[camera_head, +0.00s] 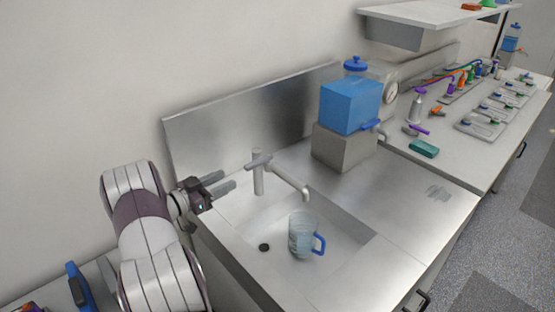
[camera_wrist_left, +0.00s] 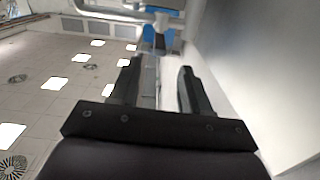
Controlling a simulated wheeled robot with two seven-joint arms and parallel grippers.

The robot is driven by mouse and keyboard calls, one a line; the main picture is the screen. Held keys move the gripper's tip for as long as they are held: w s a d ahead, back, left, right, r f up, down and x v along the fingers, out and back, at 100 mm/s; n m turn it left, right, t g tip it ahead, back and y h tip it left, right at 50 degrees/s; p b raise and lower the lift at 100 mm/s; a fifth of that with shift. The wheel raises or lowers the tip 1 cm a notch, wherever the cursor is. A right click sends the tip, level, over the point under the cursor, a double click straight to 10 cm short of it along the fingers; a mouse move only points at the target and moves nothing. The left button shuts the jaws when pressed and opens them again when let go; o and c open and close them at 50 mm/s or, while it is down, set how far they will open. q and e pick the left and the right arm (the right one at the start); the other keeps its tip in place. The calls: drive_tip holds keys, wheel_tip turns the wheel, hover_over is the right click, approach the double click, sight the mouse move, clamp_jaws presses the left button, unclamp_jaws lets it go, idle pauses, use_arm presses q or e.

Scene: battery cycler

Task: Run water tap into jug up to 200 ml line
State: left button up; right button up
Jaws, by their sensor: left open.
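The clear jug (camera_head: 303,235) with a blue handle stands upright in the sink basin (camera_head: 345,250), below the spout end of the water tap (camera_head: 259,178). I cannot make out any stream or the water level in the jug. My left gripper (camera_head: 226,184) is open and empty, to the left of the tap and apart from it. In the left wrist view its two fingers (camera_wrist_left: 158,80) are spread, with the grey tap and a blue shape blurred beyond them. My right gripper is not in view.
A blue container (camera_head: 350,106) with a spigot stands on a grey block (camera_head: 343,146) behind the sink. A teal sponge (camera_head: 424,148) and trays lie on the right-hand counter. A steel backsplash (camera_head: 250,112) rises behind the tap. The drainboard is mostly clear.

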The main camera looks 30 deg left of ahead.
sight(255, 163)
use_arm(q)
drive_tip(key=p+x, duration=0.1)
drive_tip(key=x, duration=0.2)
drive_tip(key=p+x, duration=0.1)
drive_tip(key=x, duration=0.3)
drive_tip(key=p+x, duration=0.1)
drive_tip(key=x, duration=0.3)
drive_tip(key=shift+w+d+r, duration=0.2)
drive_tip(key=shift+w+r, duration=0.05)
drive_tip(key=shift+r, duration=0.15)
drive_tip(key=shift+w+f, duration=0.1)
drive_tip(key=shift+w, duration=0.35)
clamp_jaws()
